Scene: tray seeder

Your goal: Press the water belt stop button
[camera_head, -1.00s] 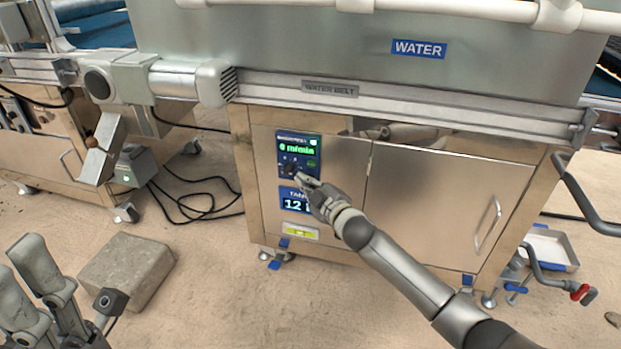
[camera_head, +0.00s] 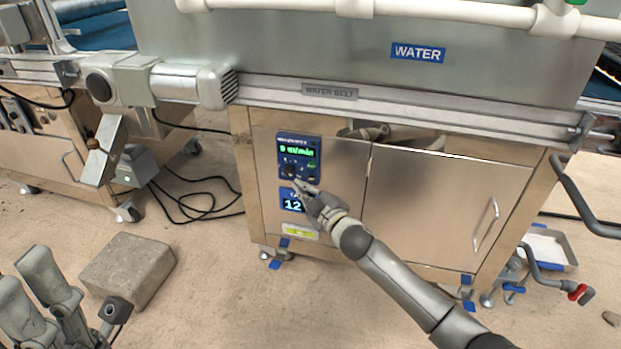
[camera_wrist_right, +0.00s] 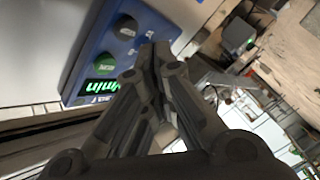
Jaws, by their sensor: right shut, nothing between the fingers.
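The blue water belt control panel (camera_head: 299,158) is on the front of the metal cabinet, with a lit green display at its top. Below the display are a dark round button (camera_head: 290,171) and a green button (camera_head: 311,165). In the right wrist view the green button (camera_wrist_right: 104,64) and the dark button (camera_wrist_right: 126,28) show beside my fingers; their labels are too blurred to read. My right gripper (camera_head: 302,187) is shut and empty, its tips just below the dark button; I cannot tell whether they touch the panel. My left gripper (camera_head: 28,272) is at the bottom left, its fingers apart, empty.
The steel rail (camera_head: 420,105) runs above the cabinet doors. A door handle (camera_head: 487,222) juts out at the right. A stone block (camera_head: 128,270) lies on the sandy floor.

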